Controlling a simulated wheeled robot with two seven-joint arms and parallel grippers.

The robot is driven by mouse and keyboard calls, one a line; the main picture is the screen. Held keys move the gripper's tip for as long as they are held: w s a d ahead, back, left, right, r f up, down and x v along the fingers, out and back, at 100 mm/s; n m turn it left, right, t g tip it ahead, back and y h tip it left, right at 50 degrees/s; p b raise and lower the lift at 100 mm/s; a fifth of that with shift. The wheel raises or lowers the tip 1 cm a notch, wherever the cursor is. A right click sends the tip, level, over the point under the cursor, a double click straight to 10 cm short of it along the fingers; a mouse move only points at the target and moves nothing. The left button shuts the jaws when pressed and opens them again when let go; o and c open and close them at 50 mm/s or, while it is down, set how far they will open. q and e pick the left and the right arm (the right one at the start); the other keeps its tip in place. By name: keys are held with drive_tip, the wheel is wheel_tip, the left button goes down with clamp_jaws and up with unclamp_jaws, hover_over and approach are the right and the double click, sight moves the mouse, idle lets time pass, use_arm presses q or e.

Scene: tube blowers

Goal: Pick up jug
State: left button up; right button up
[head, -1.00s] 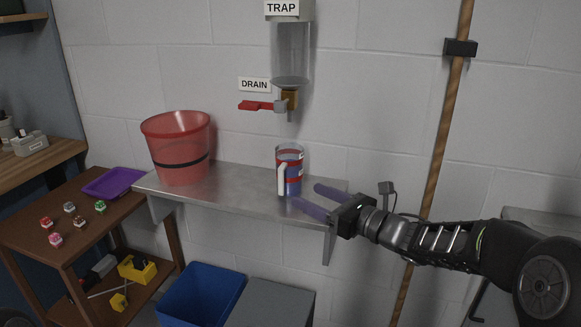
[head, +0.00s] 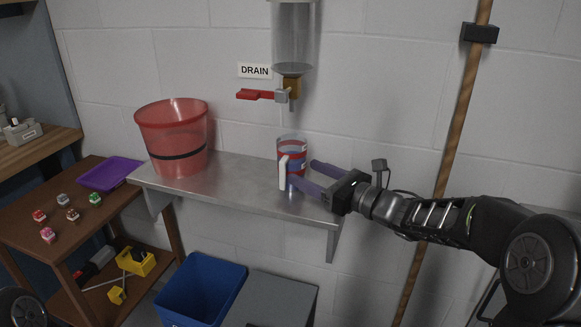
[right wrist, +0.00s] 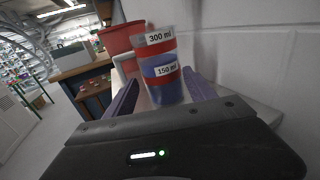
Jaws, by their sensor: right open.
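The jug (head: 291,150) is a clear cup with red and blue bands and a white handle, standing upright on a metal shelf (head: 228,184) below the drain valve. In the right wrist view the jug (right wrist: 161,68) carries 300 ml and 150 ml labels. My right gripper (head: 302,173) is open, with its purple fingers reaching toward the jug from the right. In the right wrist view the jug shows between the two fingers, which are not closed on it. One finger partly covers the jug's lower part in the head view. My left gripper is not in view.
A red bucket (head: 174,140) stands on the shelf's left end. The red drain handle and valve (head: 268,95) hang above the jug. A wooden pole (head: 449,150) stands right. A blue bin (head: 201,290) is below, and a brown cart (head: 70,240) is left.

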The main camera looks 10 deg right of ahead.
sight(302, 170)
drive_tip(key=p+x, duration=0.1)
drive_tip(key=x, duration=0.4)
drive_tip(key=shift+w, duration=0.1)
idle(0.3)
drive_tip(key=shift+c, duration=0.2)
drive_tip(key=c, duration=1.3)
